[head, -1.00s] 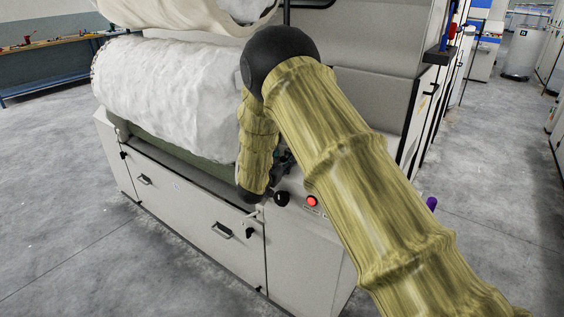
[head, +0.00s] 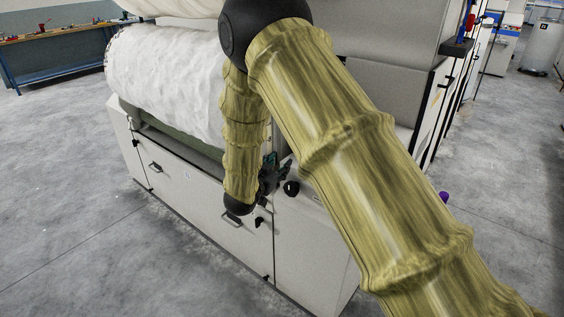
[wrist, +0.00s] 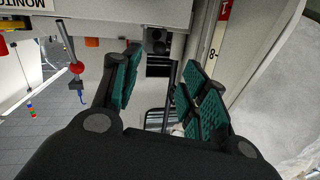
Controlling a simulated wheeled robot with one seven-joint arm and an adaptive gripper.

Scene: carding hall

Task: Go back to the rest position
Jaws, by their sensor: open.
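My gripper (head: 270,170) is partly hidden beside my arm in the head view, in front of the carding machine (head: 300,235). In the wrist view my gripper (wrist: 160,88) shows two dark fingers with green pads spread apart, with nothing between them. My arm rises from the lower right to a black elbow, then hangs down. A black knob (head: 291,188) is on the machine front, just right of my gripper. I cannot tell the exact gap between them.
A white fibre roll (head: 165,85) lies on the machine at left. A workbench (head: 60,35) stands at the far left. A grey bin (head: 541,46) is at the far right. The grey floor (head: 70,200) at left is clear. A red ball-ended lever (wrist: 76,68) shows in the wrist view.

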